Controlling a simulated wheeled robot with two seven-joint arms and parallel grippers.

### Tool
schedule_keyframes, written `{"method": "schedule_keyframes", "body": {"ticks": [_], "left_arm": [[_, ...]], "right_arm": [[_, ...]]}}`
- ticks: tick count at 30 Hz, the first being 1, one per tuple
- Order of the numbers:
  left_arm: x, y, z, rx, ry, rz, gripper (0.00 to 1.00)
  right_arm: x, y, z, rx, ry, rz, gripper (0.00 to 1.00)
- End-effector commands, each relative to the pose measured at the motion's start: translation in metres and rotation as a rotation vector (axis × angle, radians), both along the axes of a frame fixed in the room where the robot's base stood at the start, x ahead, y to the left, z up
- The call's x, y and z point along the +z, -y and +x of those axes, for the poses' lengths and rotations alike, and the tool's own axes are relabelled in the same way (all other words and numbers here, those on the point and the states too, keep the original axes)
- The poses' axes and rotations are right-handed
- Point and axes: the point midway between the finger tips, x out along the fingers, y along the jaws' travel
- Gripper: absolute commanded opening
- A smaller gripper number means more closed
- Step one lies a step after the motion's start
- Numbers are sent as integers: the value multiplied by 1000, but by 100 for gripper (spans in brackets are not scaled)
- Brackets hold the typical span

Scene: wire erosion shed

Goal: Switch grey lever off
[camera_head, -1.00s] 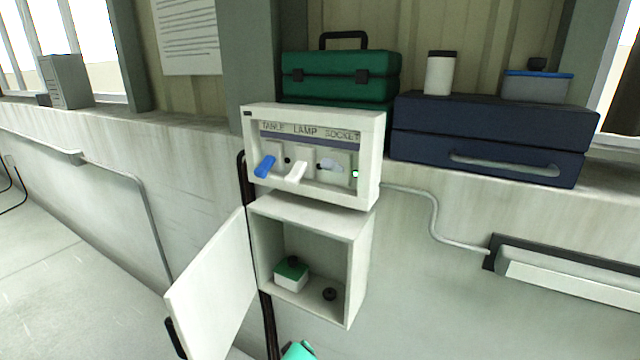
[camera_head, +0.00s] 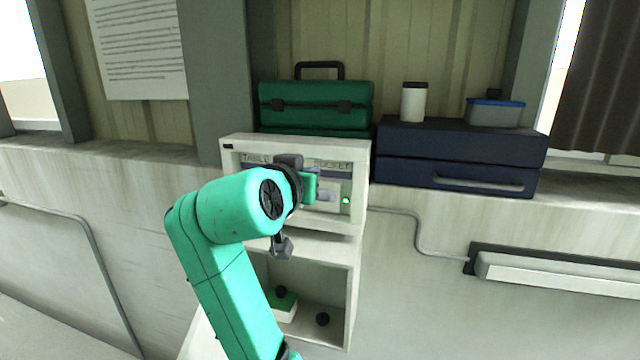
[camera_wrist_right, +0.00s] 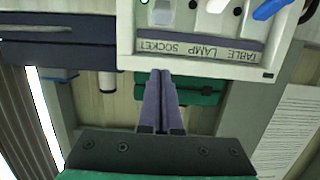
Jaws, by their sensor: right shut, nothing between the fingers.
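The white switch panel (camera_head: 358,185) is on the wall, with labels reading table, lamp and socket. The grey lever (camera_head: 327,196) is at its socket end, partly behind my right arm, beside a lit green lamp (camera_head: 346,201). In the right wrist view, which is upside down, the grey lever (camera_wrist_right: 162,14) shows beneath the socket label, with the white lever (camera_wrist_right: 217,5) and blue lever (camera_wrist_right: 268,9) beside it. My right gripper (camera_wrist_right: 160,74) is shut and empty, its tips near the panel's edge by the socket label, apart from the grey lever. My left gripper is out of view.
A green toolbox (camera_head: 316,104) and a dark blue case (camera_head: 455,145) stand on the ledge behind and to the right.

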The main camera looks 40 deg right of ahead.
Motion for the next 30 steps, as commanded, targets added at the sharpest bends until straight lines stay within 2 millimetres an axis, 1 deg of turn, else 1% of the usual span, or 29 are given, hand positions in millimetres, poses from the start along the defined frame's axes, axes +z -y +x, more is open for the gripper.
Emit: {"method": "schedule_keyframes", "body": {"ticks": [8, 11, 13, 17, 26, 27, 30], "left_arm": [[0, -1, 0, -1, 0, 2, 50], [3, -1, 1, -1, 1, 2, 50], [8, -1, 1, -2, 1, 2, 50], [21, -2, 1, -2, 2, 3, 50], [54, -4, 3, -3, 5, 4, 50], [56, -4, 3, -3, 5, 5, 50], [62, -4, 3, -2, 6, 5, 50]], "right_arm": [[1, 0, -1, -3, 2, -1, 0], [1, 3, 2, -3, 1, -1, 0], [1, 10, 6, -5, -2, -2, 0], [-1, 30, 20, -5, -5, -3, 0], [-13, 84, 57, -5, -6, -3, 0], [-23, 78, 54, 0, -7, -4, 0], [-39, 70, 49, -1, -6, -3, 0]]}}
